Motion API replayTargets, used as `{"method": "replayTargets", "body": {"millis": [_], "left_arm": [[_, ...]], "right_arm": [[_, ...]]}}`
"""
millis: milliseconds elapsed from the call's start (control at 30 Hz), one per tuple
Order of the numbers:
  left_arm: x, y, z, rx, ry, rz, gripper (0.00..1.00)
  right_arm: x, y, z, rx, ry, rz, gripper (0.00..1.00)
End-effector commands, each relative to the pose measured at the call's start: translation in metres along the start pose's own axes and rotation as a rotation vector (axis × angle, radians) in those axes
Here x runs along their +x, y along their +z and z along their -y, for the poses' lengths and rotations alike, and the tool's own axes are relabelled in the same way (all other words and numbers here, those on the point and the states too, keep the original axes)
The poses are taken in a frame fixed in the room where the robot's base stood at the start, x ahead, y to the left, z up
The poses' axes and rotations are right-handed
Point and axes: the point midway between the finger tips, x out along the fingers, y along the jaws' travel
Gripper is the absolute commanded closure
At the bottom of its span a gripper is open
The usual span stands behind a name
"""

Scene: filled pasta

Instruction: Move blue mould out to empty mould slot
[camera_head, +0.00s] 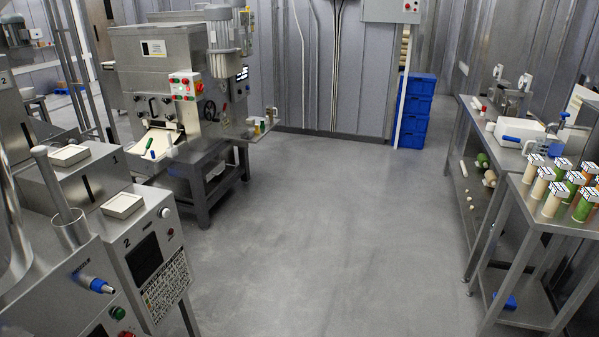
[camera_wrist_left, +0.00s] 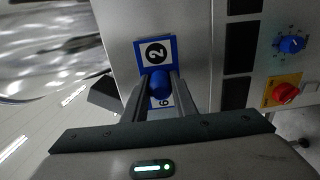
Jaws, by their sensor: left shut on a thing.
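In the left wrist view, my left gripper (camera_wrist_left: 159,84) is shut on the round blue knob of the blue mould (camera_wrist_left: 155,52). Neither gripper shows in the head view. I cannot pick out an empty mould slot in either view.
In the wrist view, dark rectangular openings, a blue dial (camera_wrist_left: 292,44) and a red knob (camera_wrist_left: 285,93) on yellow are at the right. In the head view, a large machine (camera_head: 165,75) stands at the back left, and a table (camera_head: 530,205) with labelled tubes at right. The middle floor (camera_head: 320,220) is clear.

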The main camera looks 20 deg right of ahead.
Motion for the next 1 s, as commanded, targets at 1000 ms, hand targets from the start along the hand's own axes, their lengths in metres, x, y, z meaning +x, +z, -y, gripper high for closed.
{"method": "replayTargets", "body": {"millis": [1000], "left_arm": [[-0.033, 0.000, -0.001, -0.001, 0.002, 0.000, 0.98]], "right_arm": [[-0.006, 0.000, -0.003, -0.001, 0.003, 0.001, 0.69]]}}
